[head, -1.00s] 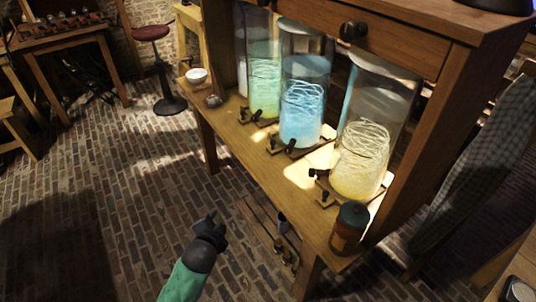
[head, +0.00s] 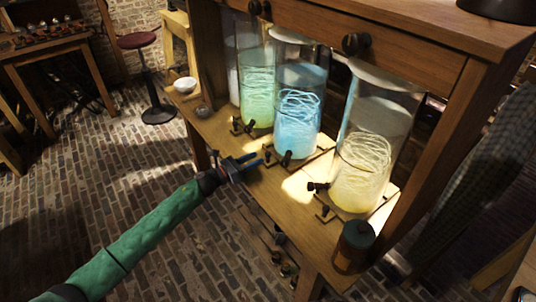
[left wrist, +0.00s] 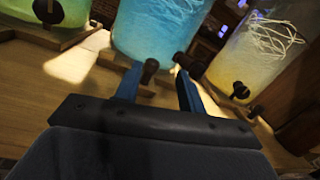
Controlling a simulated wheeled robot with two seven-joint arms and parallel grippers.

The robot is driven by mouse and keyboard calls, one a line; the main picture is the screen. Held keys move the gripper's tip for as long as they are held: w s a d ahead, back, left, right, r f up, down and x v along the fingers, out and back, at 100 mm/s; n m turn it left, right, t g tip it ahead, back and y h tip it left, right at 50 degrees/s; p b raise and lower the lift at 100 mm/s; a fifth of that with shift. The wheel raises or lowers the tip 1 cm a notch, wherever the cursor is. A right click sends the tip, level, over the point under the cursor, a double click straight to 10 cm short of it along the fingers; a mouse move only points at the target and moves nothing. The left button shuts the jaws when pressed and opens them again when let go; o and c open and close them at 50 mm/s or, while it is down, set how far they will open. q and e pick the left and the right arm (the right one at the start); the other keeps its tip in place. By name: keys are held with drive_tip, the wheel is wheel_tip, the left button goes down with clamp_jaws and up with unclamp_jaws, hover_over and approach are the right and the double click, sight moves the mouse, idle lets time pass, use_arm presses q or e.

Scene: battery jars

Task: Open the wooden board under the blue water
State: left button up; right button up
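The jar of blue water (head: 298,112) stands on the wooden bench between the green and yellow jars, over a thin wooden board (head: 308,161). A dark tap (head: 286,159) is low on the jar, and a small dark knob (head: 267,154) is near the board's left end. My left gripper (head: 254,160) is at the bench's front edge, pointing toward that knob. In the left wrist view, its two blue fingers (left wrist: 160,76) are apart, with a dark knob between their tips; I cannot tell whether they touch it. My right gripper is out of view.
The green jar (head: 256,88) and yellow jar (head: 364,160) stand on either side with their own taps. A brown bottle (head: 353,247) stands at the bench's near right corner.

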sight(268, 152)
use_arm(q)
drive_tip(key=m+g, duration=0.1)
drive_tip(key=w+a+m+g, duration=0.1)
drive_tip(key=m, duration=0.1)
drive_tip(key=m+g, duration=0.1)
drive_tip(key=m, duration=0.1)
drive_tip(key=shift+w+a+f+h, duration=0.2)
drive_tip(key=shift+a+f+h, duration=0.1)
drive_tip(key=shift+a+f, duration=0.1)
drive_tip(key=p+x, duration=0.2)
drive_tip(key=x, duration=0.4)
drive_tip(key=shift+d, duration=0.3)
drive_tip(key=shift+w+d+f, duration=0.1)
drive_tip(key=shift+w+d, duration=0.15)
drive_tip(key=shift+d, duration=0.25)
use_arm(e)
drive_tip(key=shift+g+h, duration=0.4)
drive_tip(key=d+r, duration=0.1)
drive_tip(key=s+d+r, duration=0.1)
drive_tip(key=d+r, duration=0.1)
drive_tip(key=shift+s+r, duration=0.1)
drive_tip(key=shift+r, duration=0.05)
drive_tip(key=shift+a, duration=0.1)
use_arm(q)
drive_tip(key=c, duration=0.6)
clamp_jaws()
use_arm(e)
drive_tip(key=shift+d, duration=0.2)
